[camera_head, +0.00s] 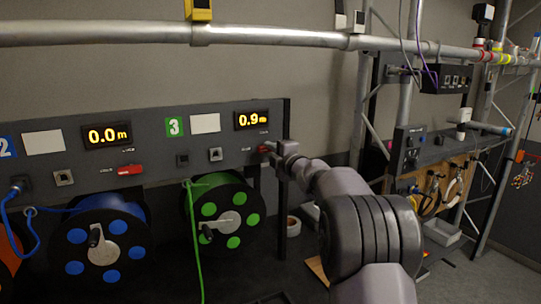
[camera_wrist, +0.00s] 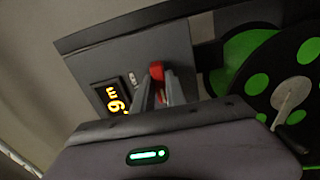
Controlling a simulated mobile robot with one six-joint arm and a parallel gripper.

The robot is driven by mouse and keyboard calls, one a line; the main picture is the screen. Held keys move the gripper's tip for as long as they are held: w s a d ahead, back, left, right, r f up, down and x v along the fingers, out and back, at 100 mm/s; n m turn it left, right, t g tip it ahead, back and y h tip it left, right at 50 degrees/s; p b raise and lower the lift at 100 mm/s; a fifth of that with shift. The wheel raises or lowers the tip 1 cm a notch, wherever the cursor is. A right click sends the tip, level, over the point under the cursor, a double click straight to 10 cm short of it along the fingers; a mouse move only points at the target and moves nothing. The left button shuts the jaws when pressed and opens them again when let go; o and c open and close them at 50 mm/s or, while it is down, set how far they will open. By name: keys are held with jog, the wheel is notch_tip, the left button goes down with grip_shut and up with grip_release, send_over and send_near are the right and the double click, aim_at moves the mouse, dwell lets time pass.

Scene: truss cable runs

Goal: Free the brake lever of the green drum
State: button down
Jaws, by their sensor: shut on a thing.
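The green drum (camera_head: 210,210) hangs under the panel section marked 3, with a crank on its face and a green cable running down. It also shows in the wrist view (camera_wrist: 257,79) at the right. The red brake lever (camera_head: 262,149) sits on the panel below the orange 0.9 m display (camera_head: 252,120). In the wrist view the red lever (camera_wrist: 157,69) stands between the fingertips. My gripper (camera_head: 271,149) is shut on the lever, and its fingers (camera_wrist: 159,88) partly hide it.
The blue drum (camera_head: 100,250) has its own red lever (camera_head: 130,170), lying along the panel under the 0.0 m display (camera_head: 107,135). A dark post (camera_head: 286,125) stands close beside my gripper. A truss tube (camera_head: 120,33) runs above. Tools hang on a board at right.

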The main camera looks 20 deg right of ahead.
jog(key=shift+n, duration=0.3)
dwell(0.4)
jog(key=c, duration=1.4)
grip_release()
jog(key=shift+o, duration=0.2)
jog(key=s, duration=1.7)
jog(key=shift+s+d, duration=0.2)
jog(key=shift+d, duration=0.05)
